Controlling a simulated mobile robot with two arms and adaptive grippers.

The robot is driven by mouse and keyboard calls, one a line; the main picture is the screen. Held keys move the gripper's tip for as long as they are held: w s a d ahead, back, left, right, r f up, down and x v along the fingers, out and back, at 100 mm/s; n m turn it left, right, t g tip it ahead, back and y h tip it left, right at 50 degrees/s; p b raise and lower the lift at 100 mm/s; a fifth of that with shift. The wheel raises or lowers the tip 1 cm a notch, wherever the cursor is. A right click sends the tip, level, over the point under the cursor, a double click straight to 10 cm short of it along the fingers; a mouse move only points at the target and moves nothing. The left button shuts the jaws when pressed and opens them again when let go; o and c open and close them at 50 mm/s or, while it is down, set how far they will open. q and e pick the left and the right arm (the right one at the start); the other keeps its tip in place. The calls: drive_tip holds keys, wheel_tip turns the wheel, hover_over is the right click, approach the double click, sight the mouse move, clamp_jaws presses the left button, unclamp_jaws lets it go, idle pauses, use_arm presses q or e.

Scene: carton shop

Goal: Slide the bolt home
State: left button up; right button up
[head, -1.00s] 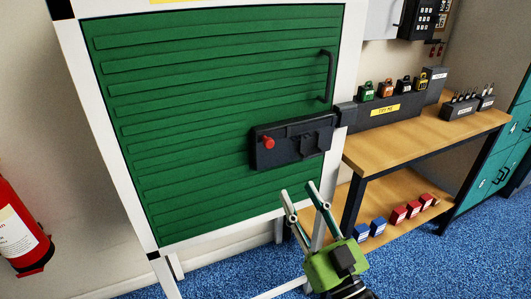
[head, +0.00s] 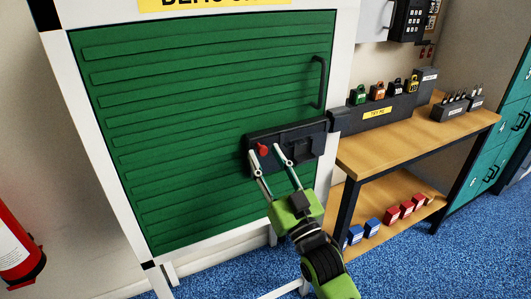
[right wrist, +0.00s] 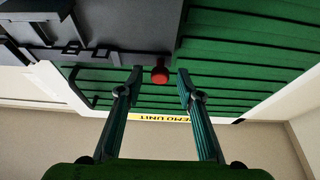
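The bolt is in a dark housing (head: 304,143) on the green slatted panel (head: 200,90). Its red knob (head: 263,150) stands at the housing's left end. My right gripper (head: 265,154) is open, with its fingertips close to the knob, one on each side of it in the picture. In the right wrist view the red knob (right wrist: 160,74) shows between and just beyond the two open fingertips (right wrist: 158,77); I see no contact. The keeper (head: 333,122) is on the white frame to the right of the housing. My left gripper is not in view.
A black handle (head: 319,82) stands above the housing. A wooden bench (head: 400,143) with padlocks on a dark stand (head: 375,115) is at the right, boxes on its lower shelf. A red extinguisher (head: 15,245) is at the left edge.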

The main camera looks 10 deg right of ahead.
sight(274, 136)
drive_tip(key=shift+w+a+r, duration=0.15)
drive_tip(key=shift+w+r, duration=0.05)
drive_tip(key=shift+w, duration=0.25)
drive_tip(key=shift+c, duration=0.4)
clamp_jaws()
drive_tip(key=shift+w+d, duration=0.2)
drive_tip(key=shift+d, duration=0.5)
drive_tip(key=shift+w+d, duration=0.25)
drive_tip(key=shift+d, duration=0.5)
drive_tip(key=shift+w+d, duration=0.2)
drive_tip(key=shift+d, duration=0.5)
drive_tip(key=shift+a, duration=0.15)
drive_tip(key=shift+o, duration=0.4)
unclamp_jaws()
drive_tip(key=shift+d, duration=0.25)
